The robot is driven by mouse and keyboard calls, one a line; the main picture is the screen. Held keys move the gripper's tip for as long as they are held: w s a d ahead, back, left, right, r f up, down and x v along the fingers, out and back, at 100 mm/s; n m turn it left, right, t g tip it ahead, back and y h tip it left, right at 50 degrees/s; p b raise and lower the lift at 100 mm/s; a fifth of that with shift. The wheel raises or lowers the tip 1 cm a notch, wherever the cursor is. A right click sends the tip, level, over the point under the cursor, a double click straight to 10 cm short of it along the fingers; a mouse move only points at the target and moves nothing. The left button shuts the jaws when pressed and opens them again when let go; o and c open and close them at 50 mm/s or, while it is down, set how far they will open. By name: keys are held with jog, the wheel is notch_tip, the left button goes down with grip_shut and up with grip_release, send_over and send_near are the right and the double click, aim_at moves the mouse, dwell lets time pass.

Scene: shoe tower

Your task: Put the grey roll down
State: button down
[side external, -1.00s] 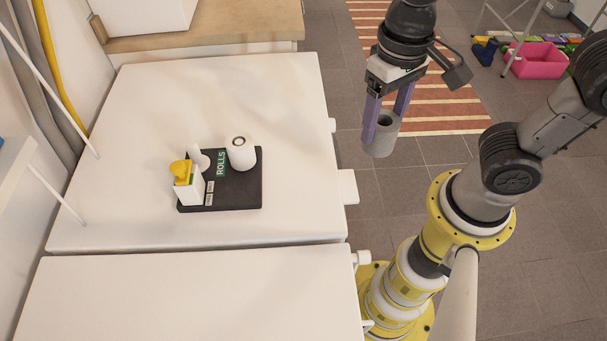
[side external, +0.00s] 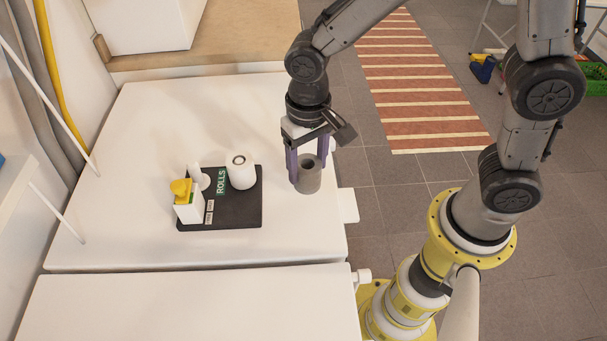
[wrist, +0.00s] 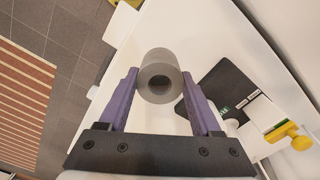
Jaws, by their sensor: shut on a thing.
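The grey roll (side external: 308,176) is upright, with a dark hole in its top. My gripper (side external: 307,170) is shut on it, one purple finger on each side. They are over the right part of the white table top (side external: 150,120), close to its right edge. In the side view I cannot tell whether the roll's base touches the table. In the wrist view the grey roll (wrist: 161,78) sits between the fingertips of my gripper (wrist: 160,88), its hole facing the camera.
A black mat (side external: 228,213) labelled ROLLS lies left of my gripper. On it stand a white roll (side external: 241,172), a white box (side external: 188,210) with a yellow top, and a small white item (side external: 197,179). White table surface between mat and gripper is clear.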

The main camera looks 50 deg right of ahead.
jog(key=shift+w+a+f, duration=0.1)
jog(key=shift+w+f, duration=0.1)
jog(key=shift+f, duration=0.8)
jog(key=shift+w+a+f, duration=0.1)
jog(key=shift+w+f, duration=0.05)
jog(key=shift+f, duration=0.85)
jog(key=shift+c, duration=0.4)
grip_release()
jog(key=shift+f, duration=0.15)
notch_tip(320, 180, up, 11)
jog(key=s+d+r+n+t, duration=0.1)
jog(key=s+d+r+t, duration=0.1)
jog(key=s+d, duration=0.5)
jog(key=s+d+r+n+t, duration=0.1)
jog(key=s+d+r+t, duration=0.2)
jog(key=s+d+r, duration=0.2)
jog(key=shift+s+d+n+t, duration=0.35)
jog(key=shift+s+d, duration=0.65)
jog(key=shift+d, duration=0.45)
